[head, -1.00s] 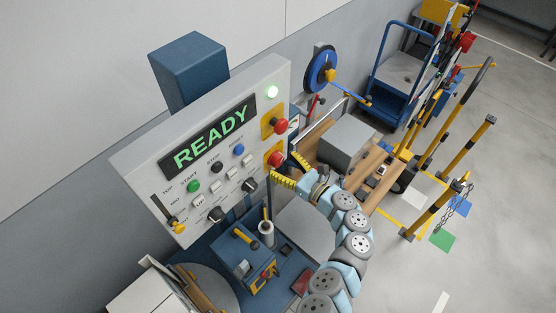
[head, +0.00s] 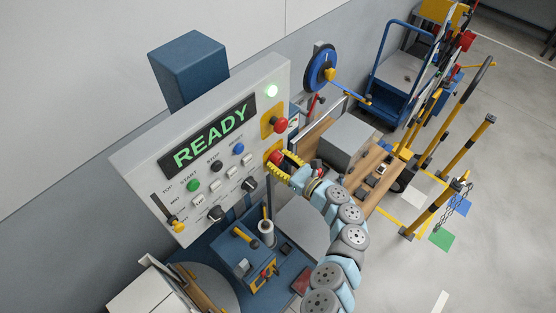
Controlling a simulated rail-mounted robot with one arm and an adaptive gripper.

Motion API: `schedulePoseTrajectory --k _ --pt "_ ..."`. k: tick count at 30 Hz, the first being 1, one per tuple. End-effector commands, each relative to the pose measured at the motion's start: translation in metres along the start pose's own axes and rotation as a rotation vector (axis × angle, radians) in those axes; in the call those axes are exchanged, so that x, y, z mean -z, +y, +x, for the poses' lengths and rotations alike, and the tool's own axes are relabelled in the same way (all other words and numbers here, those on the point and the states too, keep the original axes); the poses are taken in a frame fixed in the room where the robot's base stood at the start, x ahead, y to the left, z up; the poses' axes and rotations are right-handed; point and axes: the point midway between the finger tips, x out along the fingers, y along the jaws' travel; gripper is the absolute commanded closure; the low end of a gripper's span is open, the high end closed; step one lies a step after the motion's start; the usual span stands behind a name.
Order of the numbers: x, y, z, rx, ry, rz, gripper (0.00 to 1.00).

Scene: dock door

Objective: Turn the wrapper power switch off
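A red knob on a yellow plate, apparently the power switch (head: 275,157), sits at the panel's lower right edge. My gripper (head: 280,163) reaches it from the lower right. Its two yellow-edged fingers are apart, with their tips at the knob, one on the lower left side and one on the upper right. The fingers partly hide the knob, and I cannot tell whether they press on it.
A red emergency button (head: 280,125) on a yellow plate is just above. Black knobs (head: 249,185) and green, black and blue buttons lie to the left. A grey box (head: 347,140) stands behind my gripper. A blue base with tools (head: 248,262) lies below the panel.

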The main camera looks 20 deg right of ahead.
Motion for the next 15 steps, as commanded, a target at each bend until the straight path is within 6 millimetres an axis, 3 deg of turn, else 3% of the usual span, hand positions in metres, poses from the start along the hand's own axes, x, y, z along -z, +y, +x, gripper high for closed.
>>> schedulePoseTrajectory --k 15 --pt "0.0029 -0.0008 0.0002 0.002 0.003 -0.057 0.89"
